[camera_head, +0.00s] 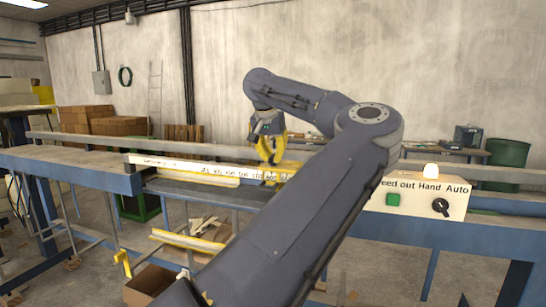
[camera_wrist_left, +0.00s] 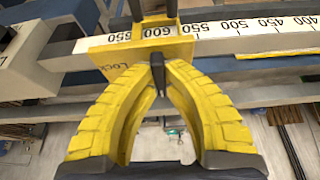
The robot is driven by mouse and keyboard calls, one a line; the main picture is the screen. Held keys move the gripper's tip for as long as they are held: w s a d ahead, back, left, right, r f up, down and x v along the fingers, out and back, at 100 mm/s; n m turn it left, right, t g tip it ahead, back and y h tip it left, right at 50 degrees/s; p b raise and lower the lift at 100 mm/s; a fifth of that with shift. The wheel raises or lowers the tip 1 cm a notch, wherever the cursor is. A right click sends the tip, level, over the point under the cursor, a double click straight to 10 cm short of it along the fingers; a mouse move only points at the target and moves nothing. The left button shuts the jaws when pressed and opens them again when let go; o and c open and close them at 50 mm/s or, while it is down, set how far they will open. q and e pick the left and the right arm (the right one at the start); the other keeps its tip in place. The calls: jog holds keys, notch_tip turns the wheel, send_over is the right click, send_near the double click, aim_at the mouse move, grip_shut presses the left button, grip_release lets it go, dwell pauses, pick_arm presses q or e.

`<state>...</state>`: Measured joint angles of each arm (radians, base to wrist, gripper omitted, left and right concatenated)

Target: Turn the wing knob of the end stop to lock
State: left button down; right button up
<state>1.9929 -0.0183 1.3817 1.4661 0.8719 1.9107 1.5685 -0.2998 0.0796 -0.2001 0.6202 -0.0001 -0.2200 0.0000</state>
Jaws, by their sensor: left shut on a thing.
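The end stop (camera_wrist_left: 105,48) is a yellow block around the white ruler rail, marked "Lock" on its face, near the 600 mark in the left wrist view. In the head view the end stop (camera_head: 272,176) sits below my gripper. A small dark wing knob (camera_wrist_left: 158,76) stands at the block's front. My left gripper (camera_wrist_left: 157,62) has its yellow fingers brought together on the wing knob, whose sides are partly hidden by the fingertips. In the head view the left gripper (camera_head: 269,160) points down at the stop. My right gripper is not in view.
The ruler rail (camera_head: 195,167) runs along the blue-framed bench (camera_head: 110,178). A control box (camera_head: 420,197) with a green button and black dial stands to the right. My left arm covers much of the middle. Cardboard boxes (camera_head: 118,125) are stacked behind.

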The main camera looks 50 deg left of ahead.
pick_arm(q)
jog(key=shift+m, duration=0.3)
jog(key=m, duration=0.2)
jog(key=m+h, duration=0.1)
jog(key=shift+a+m+t+h, duration=0.15)
jog(key=shift+m+t+h, duration=0.15)
jog(key=shift+m, duration=0.1)
jog(key=m+h, duration=0.2)
jog(key=m, duration=0.2)
jog(key=shift+m, duration=0.3)
jog(key=m, duration=0.2)
jog(key=m+h, duration=0.1)
jog(key=m, duration=0.1)
jog(key=shift+a+g+h, duration=0.1)
jog(key=shift+g+h, duration=0.2)
jog(key=shift+g, duration=0.1)
jog(key=m+g, duration=0.1)
jog(key=m, duration=0.3)
jog(key=shift+m+h, duration=0.3)
jog(key=shift+h, duration=0.1)
jog(key=shift+m+g, duration=0.3)
jog(key=c, duration=1.5)
grip_release()
jog(key=shift+o, duration=0.2)
